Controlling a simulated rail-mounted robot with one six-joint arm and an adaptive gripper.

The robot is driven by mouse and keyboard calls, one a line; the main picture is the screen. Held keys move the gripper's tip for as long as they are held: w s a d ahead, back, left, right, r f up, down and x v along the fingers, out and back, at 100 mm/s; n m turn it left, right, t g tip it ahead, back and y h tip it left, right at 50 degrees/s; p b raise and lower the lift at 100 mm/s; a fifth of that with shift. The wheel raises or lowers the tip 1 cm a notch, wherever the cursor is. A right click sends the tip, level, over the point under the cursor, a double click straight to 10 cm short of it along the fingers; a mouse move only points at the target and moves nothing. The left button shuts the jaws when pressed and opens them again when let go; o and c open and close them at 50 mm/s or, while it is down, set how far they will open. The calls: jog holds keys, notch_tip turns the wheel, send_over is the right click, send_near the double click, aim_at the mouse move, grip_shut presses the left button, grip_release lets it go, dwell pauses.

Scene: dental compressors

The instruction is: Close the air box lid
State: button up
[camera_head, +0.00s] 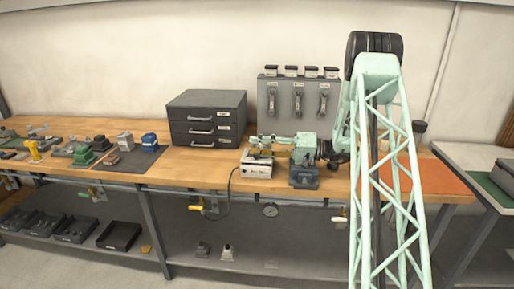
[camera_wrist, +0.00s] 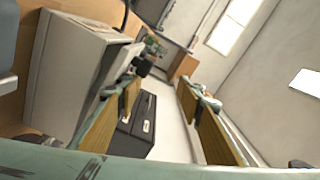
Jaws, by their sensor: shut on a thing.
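A small beige box (camera_head: 256,170), which looks like the air box, stands near the front edge of the wooden bench. My gripper (camera_head: 258,140) reaches in from the right, pointing left, just above and behind it. In the wrist view, a beige box (camera_wrist: 75,75) fills the left side, close to the left finger. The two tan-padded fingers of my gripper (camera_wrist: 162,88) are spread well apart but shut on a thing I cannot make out. I cannot tell the lid or its angle in either view.
A dark blue-grey block (camera_head: 304,177) sits right of the beige box, under my arm. Behind stand a black drawer unit (camera_head: 207,118) and a grey panel (camera_head: 298,105) with handles. Several small parts lie on a dark mat at left. An orange mat (camera_head: 425,174) lies at right.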

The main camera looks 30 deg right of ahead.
jog(key=shift+s, duration=0.15)
jog(key=v, duration=1.2)
dwell(0.3)
dwell(0.5)
